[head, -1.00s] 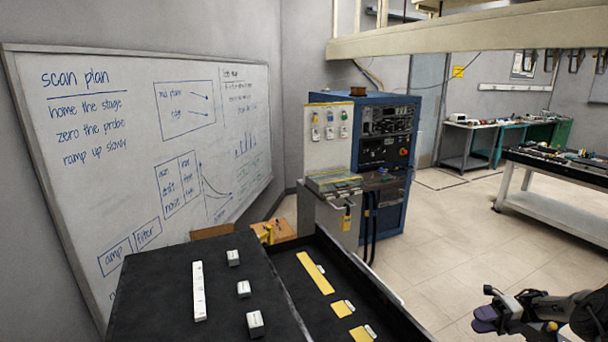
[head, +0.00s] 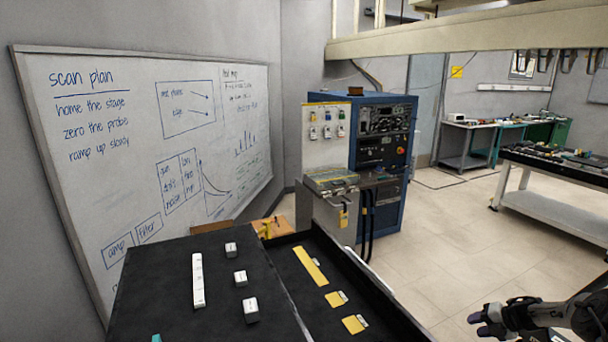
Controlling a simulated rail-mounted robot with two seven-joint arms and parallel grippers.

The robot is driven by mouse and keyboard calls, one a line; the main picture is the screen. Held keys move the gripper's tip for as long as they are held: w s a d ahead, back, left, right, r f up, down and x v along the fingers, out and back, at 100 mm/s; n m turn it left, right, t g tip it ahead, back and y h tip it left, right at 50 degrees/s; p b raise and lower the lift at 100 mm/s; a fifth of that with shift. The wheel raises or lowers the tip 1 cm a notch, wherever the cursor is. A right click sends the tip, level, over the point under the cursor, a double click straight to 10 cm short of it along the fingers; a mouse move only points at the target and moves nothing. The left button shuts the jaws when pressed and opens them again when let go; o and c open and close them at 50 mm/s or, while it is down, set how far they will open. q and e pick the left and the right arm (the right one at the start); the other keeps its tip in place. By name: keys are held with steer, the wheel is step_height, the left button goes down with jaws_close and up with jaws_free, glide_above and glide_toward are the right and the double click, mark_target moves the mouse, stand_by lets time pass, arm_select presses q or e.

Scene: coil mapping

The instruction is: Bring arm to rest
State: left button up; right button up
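My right gripper (head: 480,323) is at the lower right of the head view, with dark purple fingers pointing left. It is over the floor area, clear of the black-topped bench, and I see nothing held in it. The fingers are too small and end-on for me to tell the gap between them. My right arm reaches in from the right edge. My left arm and gripper do not clearly show. A small teal patch (head: 156,338) shows at the bottom edge, and I cannot tell what it belongs to.
A black bench top (head: 160,275) carries a long white strip (head: 198,280) and white blocks (head: 240,277). A dark tray (head: 285,268) beside it holds yellow pieces (head: 310,266). A blue rack (head: 385,150) stands behind. The floor (head: 440,270) between tray and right gripper is open.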

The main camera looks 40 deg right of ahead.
steer(key=s+a+f+m+g+h, duration=0.3)
steer(key=a+f+m+g+h, duration=0.3)
steer(key=f, duration=0.4)
steer(key=s+a+f+m+g+h, duration=0.1)
steer(key=a+f, duration=0.1)
steer(key=a, duration=0.7)
steer(key=s+a+f+m+h, duration=0.1)
steer(key=a+f, duration=0.2)
steer(key=a, duration=0.6)
steer(key=w+a+r+m+t+y, duration=0.1)
steer(key=a+r+m+y, duration=0.25)
steer(key=a, duration=0.95)
steer(key=w+a+r+m+y, duration=0.1)
steer(key=a+r+m+y, duration=0.2)
steer(key=a, duration=1)
steer(key=w+a+r+m+t+y, duration=0.1)
steer(key=a+r+m+y, duration=0.2)
steer(key=a, duration=0.9)
step_height(320, 180, up, 32)
steer(key=h+p, duration=0.1)
steer(key=p, duration=2.9)
steer(key=shift+w, duration=0.15)
steer(key=shift+h, duration=0.25)
